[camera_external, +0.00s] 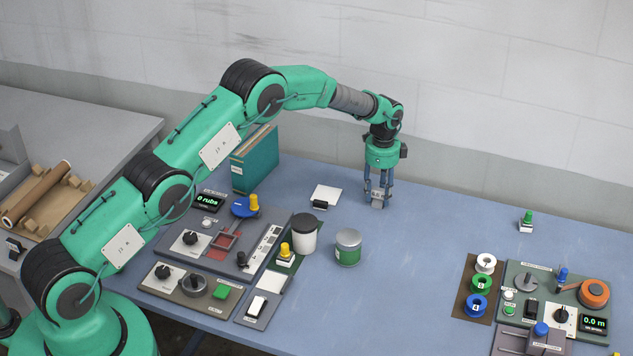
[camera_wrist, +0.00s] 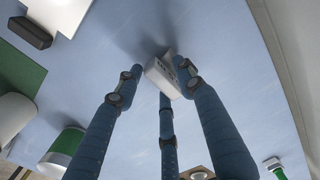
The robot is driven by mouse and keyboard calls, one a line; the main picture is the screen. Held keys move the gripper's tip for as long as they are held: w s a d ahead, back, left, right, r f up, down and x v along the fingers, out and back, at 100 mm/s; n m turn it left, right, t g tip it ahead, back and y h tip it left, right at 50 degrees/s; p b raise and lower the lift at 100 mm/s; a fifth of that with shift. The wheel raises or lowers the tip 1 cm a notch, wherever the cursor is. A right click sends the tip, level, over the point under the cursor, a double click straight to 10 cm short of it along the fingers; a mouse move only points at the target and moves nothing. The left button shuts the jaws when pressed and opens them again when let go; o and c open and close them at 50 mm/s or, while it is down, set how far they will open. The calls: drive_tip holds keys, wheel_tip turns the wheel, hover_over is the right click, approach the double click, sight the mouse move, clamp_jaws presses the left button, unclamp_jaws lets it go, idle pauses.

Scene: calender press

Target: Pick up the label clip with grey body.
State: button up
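A small light-grey block with dark marks on its face, which looks like the grey label clip (camera_external: 377,199), is at the tips of my gripper (camera_external: 377,190) over the back middle of the blue table. In the wrist view the grey clip (camera_wrist: 161,78) sits between the blue fingertips of my gripper (camera_wrist: 160,76). The right fingertip overlaps the clip's edge and the left one is very close to it. The third finger is below it in the picture. I cannot tell whether all the fingers press on it, or whether it is clear of the table.
A dark clip (camera_external: 320,204) lies by a white card (camera_external: 327,193) left of my gripper. A green-labelled can (camera_external: 348,247) and a dark-lidded white jar (camera_external: 303,233) stand nearer the front. A green-knobbed stamp (camera_external: 526,221) is far right. The table between is clear.

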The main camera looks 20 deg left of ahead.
sight(380, 190)
drive_tip(key=c, duration=0.6)
drive_tip(key=shift+c, duration=0.2)
drive_tip(key=shift+r, duration=1.65)
drive_tip(key=shift+s+r, duration=0.15)
drive_tip(key=shift+s, duration=0.05)
drive_tip(key=s+a, duration=0.2)
drive_tip(key=s, duration=0.2)
drive_tip(key=s+a+r, duration=0.1)
drive_tip(key=s+a, duration=0.1)
drive_tip(key=s, duration=0.3)
drive_tip(key=s+a, duration=0.2)
drive_tip(key=s, duration=0.3)
drive_tip(key=shift+s+a+r, duration=0.15)
drive_tip(key=shift+a+r, duration=0.05)
